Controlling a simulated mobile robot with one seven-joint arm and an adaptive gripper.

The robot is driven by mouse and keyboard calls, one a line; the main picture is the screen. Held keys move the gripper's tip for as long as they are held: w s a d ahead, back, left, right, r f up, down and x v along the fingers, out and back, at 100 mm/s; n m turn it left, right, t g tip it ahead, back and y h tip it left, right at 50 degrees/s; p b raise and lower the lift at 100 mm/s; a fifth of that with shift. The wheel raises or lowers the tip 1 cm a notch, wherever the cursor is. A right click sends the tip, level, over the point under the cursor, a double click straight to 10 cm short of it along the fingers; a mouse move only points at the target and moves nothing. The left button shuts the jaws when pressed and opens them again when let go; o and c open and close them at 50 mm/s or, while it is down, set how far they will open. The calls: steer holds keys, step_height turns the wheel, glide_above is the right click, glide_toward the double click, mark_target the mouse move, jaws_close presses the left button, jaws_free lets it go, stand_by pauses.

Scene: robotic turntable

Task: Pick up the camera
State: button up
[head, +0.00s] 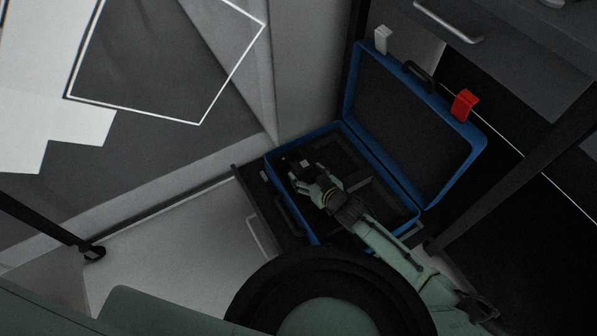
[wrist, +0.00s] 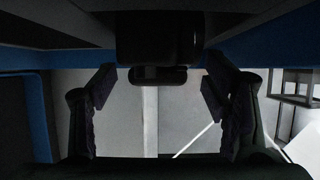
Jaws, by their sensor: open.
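An open blue case (head: 389,228) with dark lining lies below my arm. My gripper (head: 297,170) reaches into the left part of its tray, and its jaws are open. A small dark object (head: 285,160), which may be the camera, shows faintly at the fingertips. In the wrist view, my gripper (wrist: 160,88) has its two fingers wide apart. A black rounded object (wrist: 158,42), probably the camera, shows between and beyond them at the top. The fingers do not visibly grip it.
A drawer front with a metal handle (head: 448,22) is at upper right. Pale floor (head: 170,255) lies left of the case.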

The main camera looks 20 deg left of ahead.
mark_target(299, 167)
steer(key=x, duration=0.5)
steer(key=shift+a+r+b, duration=0.1)
steer(key=shift+a+b, duration=0.15)
steer(key=shift+b, duration=0.15)
steer(key=shift+r, duration=0.1)
steer(key=c, duration=1.6)
